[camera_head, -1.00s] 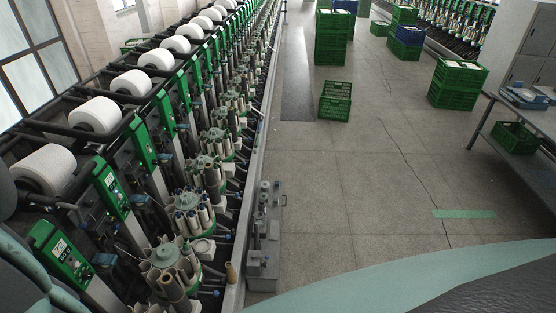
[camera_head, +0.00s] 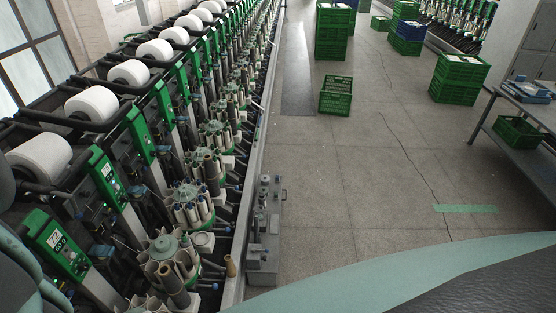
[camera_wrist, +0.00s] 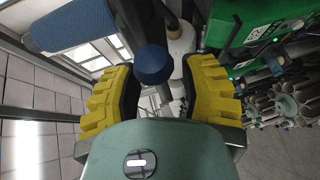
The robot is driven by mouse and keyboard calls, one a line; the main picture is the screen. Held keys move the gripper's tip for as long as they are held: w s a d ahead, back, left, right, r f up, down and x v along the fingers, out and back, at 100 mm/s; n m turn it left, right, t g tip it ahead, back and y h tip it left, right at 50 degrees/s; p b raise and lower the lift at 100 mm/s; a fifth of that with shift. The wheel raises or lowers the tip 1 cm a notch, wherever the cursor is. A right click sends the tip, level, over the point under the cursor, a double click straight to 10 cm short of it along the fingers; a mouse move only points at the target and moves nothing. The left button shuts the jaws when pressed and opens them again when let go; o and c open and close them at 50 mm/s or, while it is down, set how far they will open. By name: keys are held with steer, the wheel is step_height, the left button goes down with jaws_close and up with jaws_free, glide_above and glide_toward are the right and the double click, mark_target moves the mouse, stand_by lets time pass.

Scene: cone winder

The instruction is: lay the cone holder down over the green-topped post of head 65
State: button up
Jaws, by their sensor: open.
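My gripper (camera_wrist: 162,85) shows in the wrist view with its two yellow ribbed fingers apart and nothing clamped. A round dark-blue knob (camera_wrist: 153,64) appears between the fingers; I cannot tell whether it is level with them or beyond, or whether it belongs to the cone holder. A white cylindrical part (camera_wrist: 181,42) is just right of it. In the head view, the nearest winding head has a green panel (camera_head: 57,247) with unclear lettering. Beside it stands a round tube magazine with a green-grey top (camera_head: 164,244). I cannot pick out head 65 or its post for certain.
A row of white cones (camera_head: 92,103) runs along the machine. A blue textured cylinder (camera_wrist: 72,25) is at the wrist view's upper left, a green panel (camera_wrist: 262,28) at upper right. A grey floor unit (camera_head: 264,235) stands beside the machine. The aisle (camera_head: 345,180) is mostly clear.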

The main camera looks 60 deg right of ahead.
jaws_close()
stand_by(0.4)
